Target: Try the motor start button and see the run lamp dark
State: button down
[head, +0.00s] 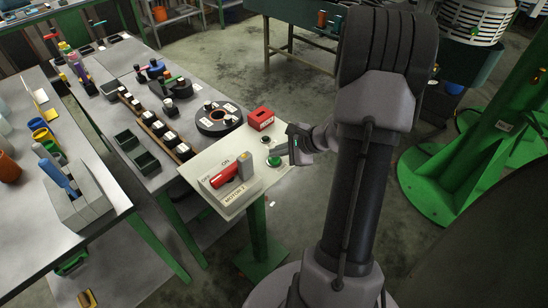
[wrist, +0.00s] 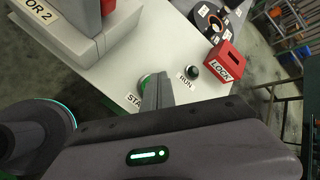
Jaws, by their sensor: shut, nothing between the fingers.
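The pale MOTOR 2 panel (head: 205,168) carries a green start button (head: 274,161), which also shows in the wrist view (wrist: 146,82), partly hidden by my fingers. Beside it, the small round run lamp (wrist: 192,69) is dark, with no glow; it also shows in the head view (head: 266,141). My gripper (head: 284,150) is shut and empty. In the wrist view its fingertips (wrist: 158,78) are over or beside the start button; I cannot tell whether they touch it. A red switch handle (head: 223,177) lies near the OFF and ON labels.
A red LOCK box (head: 260,118) stands at the panel's far edge. A green column (head: 470,150) stands to the right. Open floor lies beyond the panel.

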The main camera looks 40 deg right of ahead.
aim_at(277, 159)
jog(key=shift+f+b, duration=0.6)
jog(key=shift+b, duration=0.05)
dwell(0.4)
dwell(0.4)
jog(key=shift+r+p, duration=0.9)
jog(key=shift+r, duration=0.4)
notch_tip(277, 159, up, 5)
jog(key=p, duration=0.3)
